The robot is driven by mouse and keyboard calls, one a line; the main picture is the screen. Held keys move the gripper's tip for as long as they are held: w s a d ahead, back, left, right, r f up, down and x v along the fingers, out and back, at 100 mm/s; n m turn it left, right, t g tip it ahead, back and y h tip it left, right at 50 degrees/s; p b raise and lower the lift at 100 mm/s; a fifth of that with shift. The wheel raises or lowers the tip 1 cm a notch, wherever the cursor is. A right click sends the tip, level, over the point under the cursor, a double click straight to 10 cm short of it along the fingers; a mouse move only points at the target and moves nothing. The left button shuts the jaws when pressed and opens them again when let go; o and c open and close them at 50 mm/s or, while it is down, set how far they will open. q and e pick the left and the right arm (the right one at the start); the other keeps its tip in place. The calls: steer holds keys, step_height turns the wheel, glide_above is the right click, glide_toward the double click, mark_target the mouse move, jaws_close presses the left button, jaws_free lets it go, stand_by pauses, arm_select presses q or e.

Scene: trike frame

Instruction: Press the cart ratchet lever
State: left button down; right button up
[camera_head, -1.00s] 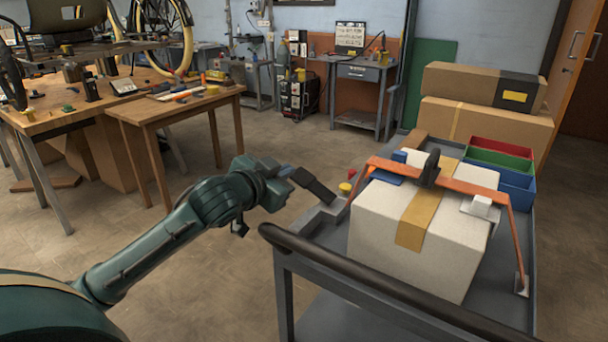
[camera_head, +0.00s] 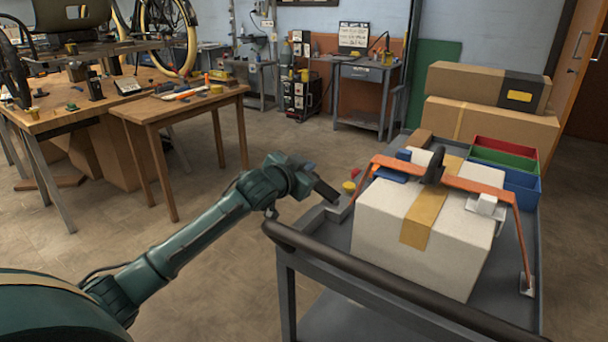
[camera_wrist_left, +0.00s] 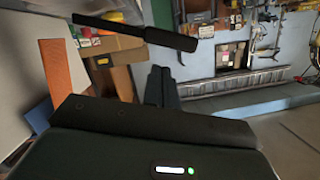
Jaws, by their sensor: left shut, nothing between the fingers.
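The black ratchet (camera_head: 433,166) with its upright lever sits on the orange strap (camera_head: 478,187) over the white box (camera_head: 450,247) on the cart. My left gripper (camera_head: 328,191) is shut and empty, left of the box near the cart's left side, apart from the ratchet. In the left wrist view its dark fingers (camera_wrist_left: 161,86) are together. A black bar with a thick end (camera_wrist_left: 170,40) crosses above them there; it looks like the lever, but I cannot be sure. My right gripper is not in view.
The cart's black push handle (camera_head: 375,288) runs along the near side. Red and yellow knobs (camera_head: 350,186) lie close to my left gripper. Red, green and blue bins (camera_head: 520,180) and cardboard boxes (camera_head: 490,118) stand behind. Open floor lies left of the cart.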

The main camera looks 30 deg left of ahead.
arm_select(q)
steer(key=shift+a+f, duration=0.35)
steer(key=shift+f, duration=0.45)
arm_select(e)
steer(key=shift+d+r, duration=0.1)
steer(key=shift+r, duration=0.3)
arm_select(q)
steer(key=shift+a, duration=0.1)
